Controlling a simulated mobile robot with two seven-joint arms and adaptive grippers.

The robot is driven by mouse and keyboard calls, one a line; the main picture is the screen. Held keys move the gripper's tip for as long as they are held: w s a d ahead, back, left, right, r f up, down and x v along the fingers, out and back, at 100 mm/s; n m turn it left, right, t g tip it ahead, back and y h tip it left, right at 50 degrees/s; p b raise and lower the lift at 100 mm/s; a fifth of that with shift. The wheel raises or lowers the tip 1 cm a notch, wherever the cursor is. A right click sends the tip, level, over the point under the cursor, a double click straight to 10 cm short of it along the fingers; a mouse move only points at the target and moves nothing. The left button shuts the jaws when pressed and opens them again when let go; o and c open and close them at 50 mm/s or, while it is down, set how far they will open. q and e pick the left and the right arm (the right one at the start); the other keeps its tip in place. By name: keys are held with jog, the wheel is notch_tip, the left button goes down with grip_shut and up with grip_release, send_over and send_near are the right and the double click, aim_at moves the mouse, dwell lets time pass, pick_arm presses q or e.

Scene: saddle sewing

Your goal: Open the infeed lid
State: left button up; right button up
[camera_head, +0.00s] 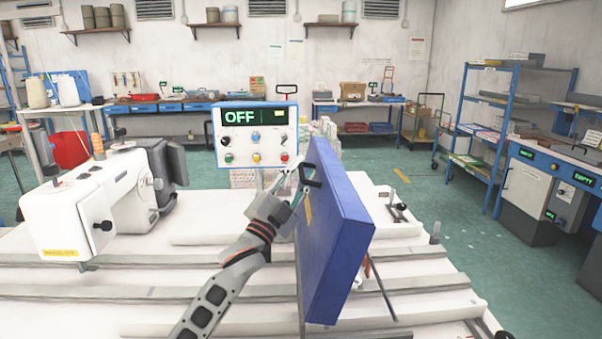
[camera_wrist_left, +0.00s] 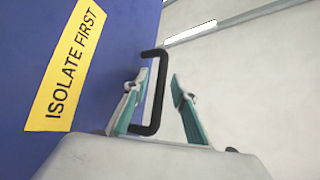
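The infeed lid (camera_head: 335,235) is a thick blue panel standing nearly upright, tilted slightly, over the white work table. It also shows in the left wrist view (camera_wrist_left: 25,50), with a yellow "ISOLATE FIRST" label (camera_wrist_left: 67,75). Its black handle (camera_head: 311,174) is near the top of its left face. My left gripper (camera_head: 303,188) is at that handle. In the left wrist view, the handle (camera_wrist_left: 157,95) passes between the two spread fingers of my left gripper (camera_wrist_left: 160,82), with a visible gap on the right side. My right gripper is not in view.
A control panel (camera_head: 255,150) reading "OFF" stands behind the lid. A white sewing machine (camera_head: 95,200) stands on the table (camera_head: 130,315) at left. Thin dark rods show right of the lid. Green floor (camera_head: 470,255) is clear at right.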

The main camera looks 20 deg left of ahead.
pick_arm(q)
jog(key=shift+s+f, duration=0.1)
jog(key=shift+s, duration=0.05)
jog(key=v, duration=1.1)
jog(key=shift+s+a, duration=0.2)
jog(key=shift+f, duration=0.15)
